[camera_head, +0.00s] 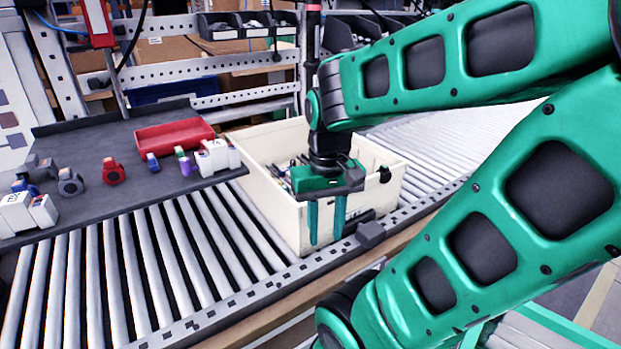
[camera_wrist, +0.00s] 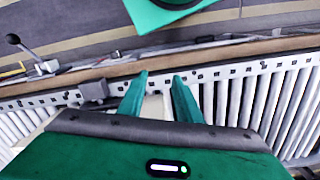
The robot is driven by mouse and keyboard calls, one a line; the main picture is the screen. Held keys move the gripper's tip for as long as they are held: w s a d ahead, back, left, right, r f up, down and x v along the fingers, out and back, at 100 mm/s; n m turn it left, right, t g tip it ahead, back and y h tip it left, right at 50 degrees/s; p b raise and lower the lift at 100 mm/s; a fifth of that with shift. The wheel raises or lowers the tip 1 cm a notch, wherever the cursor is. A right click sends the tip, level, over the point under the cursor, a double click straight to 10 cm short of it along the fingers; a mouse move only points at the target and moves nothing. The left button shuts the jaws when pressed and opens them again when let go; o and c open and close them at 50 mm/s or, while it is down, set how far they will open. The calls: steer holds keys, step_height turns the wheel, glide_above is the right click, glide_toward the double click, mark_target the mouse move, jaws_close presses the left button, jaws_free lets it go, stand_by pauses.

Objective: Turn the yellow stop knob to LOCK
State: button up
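I cannot make out a yellow stop knob in either view. My gripper (camera_head: 326,228) hangs with its green fingers pointing down at the near side of the cream crate; it also shows in the wrist view (camera_wrist: 160,77). The two fingers are apart with nothing between them, so it is open and empty. In the wrist view the fingertips lie over the punched conveyor rail (camera_wrist: 222,75). A lever with a dark ball end (camera_wrist: 13,39) stands at the left of that view, with a small yellow piece (camera_wrist: 12,72) below it, too small to identify.
The cream crate (camera_head: 272,205) stands on the roller conveyor (camera_head: 150,260). A dark block (camera_head: 370,235) sits on the near rail, right of my fingers. A dark shelf (camera_head: 120,195) on the left holds a red tray (camera_head: 174,136) and several small parts. A red tool (camera_head: 98,22) hangs at upper left.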

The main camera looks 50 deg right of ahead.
steer(key=shift+o, duration=0.5)
steer(key=shift+d, duration=0.2)
steer(key=w+d+r+m, duration=0.3)
steer(key=w+d+m, duration=1.1)
steer(key=w+d, duration=0.6)
steer(key=f, duration=0.6)
steer(key=s+d+f, duration=0.1)
steer(key=f, duration=0.2)
steer(key=shift+d+f, duration=0.1)
steer(key=shift+f, duration=0.25)
jaws_close()
